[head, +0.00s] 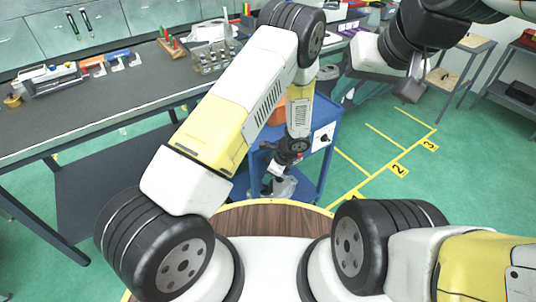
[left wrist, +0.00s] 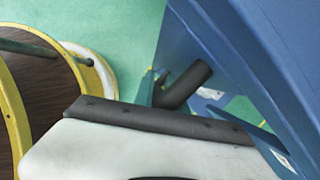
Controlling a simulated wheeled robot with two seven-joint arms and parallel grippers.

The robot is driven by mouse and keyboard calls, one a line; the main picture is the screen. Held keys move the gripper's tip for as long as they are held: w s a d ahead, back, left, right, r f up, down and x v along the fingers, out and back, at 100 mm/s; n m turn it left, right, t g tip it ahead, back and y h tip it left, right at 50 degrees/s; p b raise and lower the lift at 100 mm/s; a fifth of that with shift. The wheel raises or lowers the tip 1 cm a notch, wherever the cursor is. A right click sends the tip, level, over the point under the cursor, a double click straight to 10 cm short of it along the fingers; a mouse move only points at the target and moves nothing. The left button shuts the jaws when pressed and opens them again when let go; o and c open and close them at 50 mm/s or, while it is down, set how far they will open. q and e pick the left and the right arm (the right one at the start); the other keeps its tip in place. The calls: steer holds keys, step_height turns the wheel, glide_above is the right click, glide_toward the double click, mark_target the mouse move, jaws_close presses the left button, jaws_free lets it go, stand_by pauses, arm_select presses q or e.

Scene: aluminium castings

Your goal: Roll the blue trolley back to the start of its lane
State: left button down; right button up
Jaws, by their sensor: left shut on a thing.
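The blue trolley (head: 322,130) stands on the green floor just ahead of my base, partly hidden behind my left arm. My left gripper (head: 277,183) reaches down at its near side. In the left wrist view the trolley's blue side (left wrist: 245,60) fills the right, and its dark round handle (left wrist: 188,84) lies at the left gripper (left wrist: 178,98), which is shut on it. The fingers are partly hidden by the gripper's body. My right gripper (head: 410,91) hangs in the air at the upper right, away from the trolley; its finger opening does not show clearly.
A long dark workbench (head: 85,112) with tools stands at the left. A small table (head: 455,80) and a shelf (head: 510,85) stand at the right. Green floor between is clear.

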arm_select(q)
steer(key=shift+s+a, duration=0.1)
steer(key=shift+a, duration=0.25)
steer(key=c, duration=1.6)
jaws_free()
steer(key=shift+s, duration=0.1)
steer(key=shift+c, duration=0.2)
steer(key=w+v, duration=0.1)
steer(key=v, duration=0.6)
steer(key=shift+s+d+r, duration=0.2)
steer(key=shift+s+r, duration=0.2)
steer(key=shift+s, duration=0.05)
steer(key=shift+r, duration=0.1)
steer(key=v, duration=1.3)
steer(key=shift+d+r, duration=0.2)
steer(key=shift+r, duration=0.1)
